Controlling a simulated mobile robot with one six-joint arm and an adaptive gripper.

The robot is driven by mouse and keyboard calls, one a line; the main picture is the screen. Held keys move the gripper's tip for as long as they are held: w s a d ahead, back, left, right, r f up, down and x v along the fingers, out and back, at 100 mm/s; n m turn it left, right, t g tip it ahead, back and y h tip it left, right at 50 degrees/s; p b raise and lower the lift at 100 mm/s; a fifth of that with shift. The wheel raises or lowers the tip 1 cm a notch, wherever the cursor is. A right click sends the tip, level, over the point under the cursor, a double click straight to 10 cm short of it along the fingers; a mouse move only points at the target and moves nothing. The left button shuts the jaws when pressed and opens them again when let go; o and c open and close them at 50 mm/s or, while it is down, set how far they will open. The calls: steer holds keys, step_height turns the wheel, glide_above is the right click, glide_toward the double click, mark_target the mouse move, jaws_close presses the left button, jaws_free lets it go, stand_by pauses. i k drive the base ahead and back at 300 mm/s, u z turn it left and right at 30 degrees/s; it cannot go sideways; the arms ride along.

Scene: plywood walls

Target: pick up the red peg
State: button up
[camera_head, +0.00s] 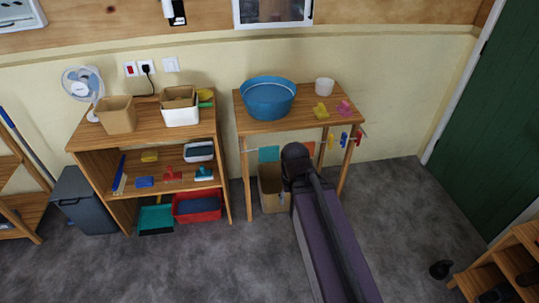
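A small red peg (361,135) shows at the right end of a row of pegs along the front of the right wooden table, near its front right corner. A blue peg (343,140) and a yellow peg (331,140) hang to its left. What they are clipped to is too small to tell. My dark arm reaches up in front of this table, its rounded joint left of the pegs. My gripper's fingers do not show.
The right table (300,122) bears a blue basin (268,98), a white cup (324,86), and yellow and pink items. A cardboard box (271,190) stands below. A shelf unit (140,160) is at left. Grey floor is open at right, before the green door (495,130).

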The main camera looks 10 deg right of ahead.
mark_target(359, 134)
steer(key=k, duration=1.35)
steer(key=z, duration=0.45)
steer(key=i, duration=1.05)
steer(key=z, duration=0.4)
steer(key=i, duration=1.05)
steer(key=u, duration=0.25)
